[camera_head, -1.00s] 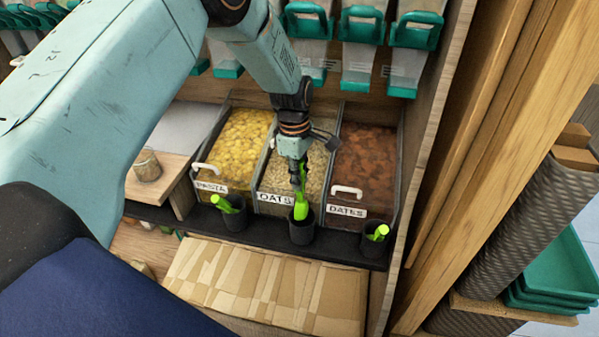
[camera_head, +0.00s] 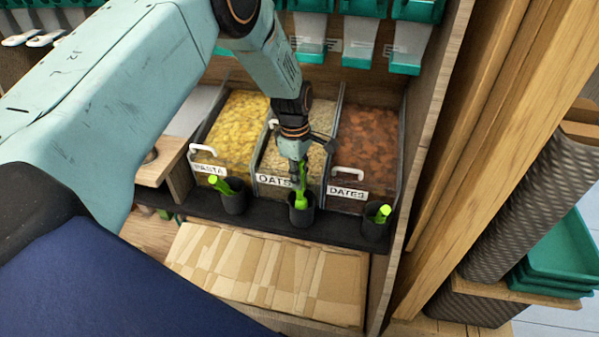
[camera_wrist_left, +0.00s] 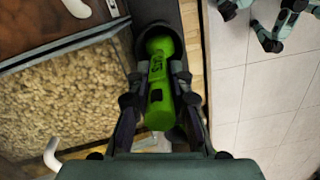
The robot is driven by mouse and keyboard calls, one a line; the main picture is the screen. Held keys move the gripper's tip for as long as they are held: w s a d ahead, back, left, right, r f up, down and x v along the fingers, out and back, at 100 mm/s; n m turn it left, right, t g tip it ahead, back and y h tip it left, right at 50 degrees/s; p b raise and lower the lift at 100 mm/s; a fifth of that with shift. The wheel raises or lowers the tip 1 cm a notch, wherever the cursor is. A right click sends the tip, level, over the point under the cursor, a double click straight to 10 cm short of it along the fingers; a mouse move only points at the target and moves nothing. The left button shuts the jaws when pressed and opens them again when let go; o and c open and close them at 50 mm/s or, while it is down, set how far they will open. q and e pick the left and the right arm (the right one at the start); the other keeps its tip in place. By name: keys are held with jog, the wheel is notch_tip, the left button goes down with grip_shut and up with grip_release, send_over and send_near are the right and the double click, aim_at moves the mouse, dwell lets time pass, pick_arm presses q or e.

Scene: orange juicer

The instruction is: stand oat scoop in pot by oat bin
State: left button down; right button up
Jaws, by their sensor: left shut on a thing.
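The green oat scoop (camera_head: 301,200) has its lower part inside the dark pot (camera_head: 301,216) in front of the oat bin. The oat bin (camera_head: 276,181) is labelled OATS and holds pale oats. My left gripper (camera_head: 298,178) is above this pot, shut on the scoop's handle. In the left wrist view the green handle (camera_wrist_left: 159,85) lies between the two fingers of the gripper (camera_wrist_left: 160,105), with the dark pot rim around its far end. My right gripper is not in view.
A pasta bin (camera_head: 235,128) stands left and a dates bin (camera_head: 365,150) right. Dark pots with green scoops stand before them, left (camera_head: 234,201) and right (camera_head: 376,224), on a narrow black ledge (camera_head: 335,236). A wooden side panel (camera_head: 432,130) bounds the right. Dispensers hang above.

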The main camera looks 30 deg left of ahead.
pick_arm(q)
jog(key=shift+f, duration=0.25)
jog(key=c, duration=1.1)
grip_release()
jog(key=shift+c, duration=0.2)
jog(key=o, duration=0.8)
jog(key=shift+r+p, duration=3.4)
jog(key=shift+r, duration=0.1)
jog(key=shift+f, duration=0.15)
